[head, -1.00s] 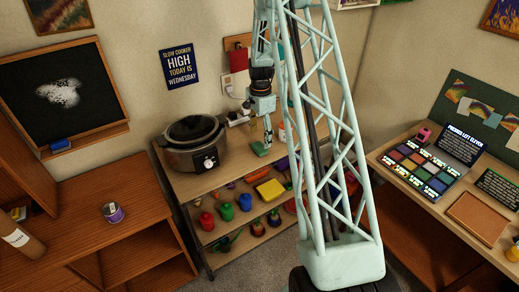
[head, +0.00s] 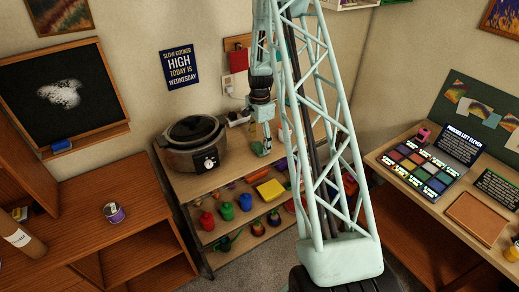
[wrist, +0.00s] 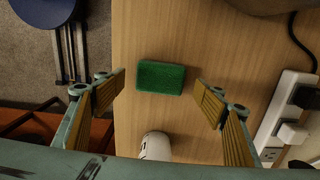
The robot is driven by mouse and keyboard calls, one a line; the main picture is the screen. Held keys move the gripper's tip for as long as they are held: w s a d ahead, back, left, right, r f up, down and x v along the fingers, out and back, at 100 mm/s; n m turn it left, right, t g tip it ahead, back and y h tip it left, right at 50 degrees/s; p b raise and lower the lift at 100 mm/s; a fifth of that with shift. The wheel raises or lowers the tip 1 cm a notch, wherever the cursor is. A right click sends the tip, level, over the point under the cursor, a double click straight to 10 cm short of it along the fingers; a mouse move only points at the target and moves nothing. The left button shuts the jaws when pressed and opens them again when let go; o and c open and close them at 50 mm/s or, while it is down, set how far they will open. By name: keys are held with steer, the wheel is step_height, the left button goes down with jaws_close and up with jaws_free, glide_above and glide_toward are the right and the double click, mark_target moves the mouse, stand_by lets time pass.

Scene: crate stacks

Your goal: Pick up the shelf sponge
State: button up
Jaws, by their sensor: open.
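The green shelf sponge (wrist: 160,77) lies flat on the wooden shelf top (wrist: 190,35) in the wrist view. In the head view the sponge (head: 257,149) shows small and partly covered by my gripper (head: 266,142). In the wrist view my gripper (wrist: 160,86) is open, with one finger to the left and one to the right of the sponge. Gaps show between the sponge and both fingertips. The jaws are empty, and their exact height above the sponge is hard to tell.
A white cylindrical object (wrist: 157,146) stands near the sponge. A white power strip (wrist: 287,120) with plugs lies to the right. The slow cooker (head: 194,145) stands left of my gripper in the head view. Bare wood surrounds the sponge.

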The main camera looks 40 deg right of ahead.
steer(key=shift+f, duration=1.35)
steer(key=shift+c, duration=0.2)
steer(key=c, duration=0.7)
